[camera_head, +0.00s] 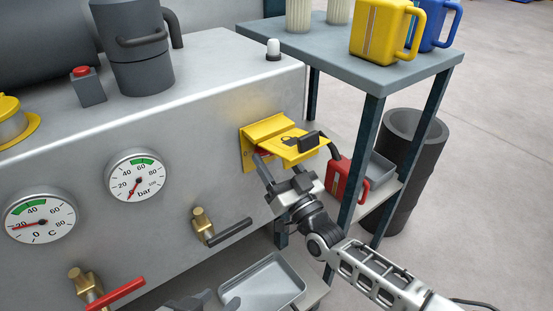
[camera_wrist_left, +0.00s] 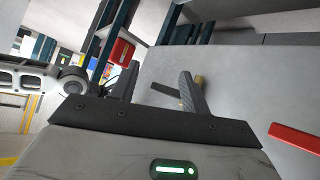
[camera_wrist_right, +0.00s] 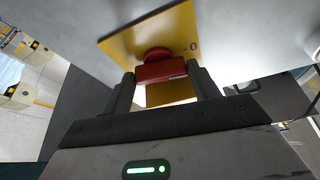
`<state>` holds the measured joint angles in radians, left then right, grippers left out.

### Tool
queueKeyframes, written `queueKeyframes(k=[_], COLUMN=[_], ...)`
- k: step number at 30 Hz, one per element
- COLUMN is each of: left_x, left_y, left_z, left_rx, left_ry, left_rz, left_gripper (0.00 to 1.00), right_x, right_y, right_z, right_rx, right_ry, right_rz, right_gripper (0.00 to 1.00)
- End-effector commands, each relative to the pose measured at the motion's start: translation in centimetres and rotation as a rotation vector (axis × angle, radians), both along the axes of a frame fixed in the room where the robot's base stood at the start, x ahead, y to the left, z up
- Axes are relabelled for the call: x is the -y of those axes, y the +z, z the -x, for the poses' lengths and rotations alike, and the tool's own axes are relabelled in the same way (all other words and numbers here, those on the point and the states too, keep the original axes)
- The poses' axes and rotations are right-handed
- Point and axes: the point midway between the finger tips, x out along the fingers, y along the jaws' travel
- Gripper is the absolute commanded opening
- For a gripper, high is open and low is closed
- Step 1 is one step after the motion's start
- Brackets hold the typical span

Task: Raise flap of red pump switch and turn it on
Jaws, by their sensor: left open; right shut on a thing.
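The yellow pump switch box (camera_head: 249,152) is on the right of the machine's front panel. Its yellow flap (camera_head: 300,149) stands out from the panel, raised, with a black piece at its outer edge. My right gripper (camera_head: 265,167) is under the flap, its fingertips partly hidden. In the right wrist view the red switch knob (camera_wrist_right: 160,71) lies between the fingers (camera_wrist_right: 163,87), which are shut on it, in front of the yellow plate (camera_wrist_right: 185,30) with a "0" mark. My left gripper (camera_head: 212,302) is low at the bottom edge; in the left wrist view its fingers (camera_wrist_left: 160,88) are open and empty.
A brass valve with a black handle (camera_head: 230,231) and one with a red handle (camera_head: 115,294) project from the panel. Two gauges (camera_head: 136,175) are at left. A shelf (camera_head: 350,60) with yellow and blue jugs stands at right, with a red can (camera_head: 338,178) below.

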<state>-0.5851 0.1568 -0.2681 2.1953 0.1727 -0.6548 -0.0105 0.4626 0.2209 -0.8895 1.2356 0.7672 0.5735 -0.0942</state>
Motion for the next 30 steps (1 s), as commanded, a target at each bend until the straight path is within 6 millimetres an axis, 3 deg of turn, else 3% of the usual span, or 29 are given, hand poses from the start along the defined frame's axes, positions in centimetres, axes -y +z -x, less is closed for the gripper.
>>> queueKeyframes(k=[15,30], left_x=[-0.9,-1.0], left_y=[2.6,3.0], left_z=[0.3,0.7], left_rx=[0.044,0.051], left_ry=[0.026,0.032], left_rz=[-0.006,-0.007], left_gripper=[0.46,0.46], right_x=[-0.3,-0.3], right_y=[0.2,0.1], right_z=[0.3,0.3], right_rx=[-0.208,-0.261], right_ry=[-0.001,0.0], right_rz=[-0.286,-0.358], right_gripper=[0.37,0.37])
